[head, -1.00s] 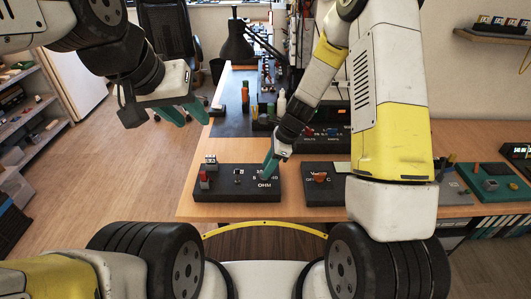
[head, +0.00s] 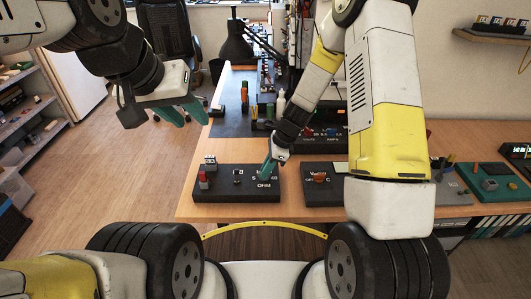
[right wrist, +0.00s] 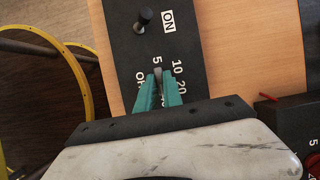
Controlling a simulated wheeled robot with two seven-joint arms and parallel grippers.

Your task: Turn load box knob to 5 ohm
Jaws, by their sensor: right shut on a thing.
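The load box (head: 225,190) is a black box near the table's front edge, marked OHM; it also shows in the right wrist view (right wrist: 125,35). Its knob (right wrist: 158,74) is a small grey piece between my right fingertips, mostly hidden by them. The numbers 5, 10 and 20 are printed around it, with 5 just beyond the fingertips. I cannot clearly read the knob's pointer. My right gripper (head: 266,169) is shut on the knob; its green fingers show in the right wrist view (right wrist: 159,80). My left gripper (head: 186,112) is open and empty, left of the table.
A black toggle (right wrist: 143,18) by an ON label stands on the load box. A red post (head: 203,177) stands at its left. Another black box with an orange-red knob (head: 320,178) is close on the right. Bare wood lies in front of the boxes.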

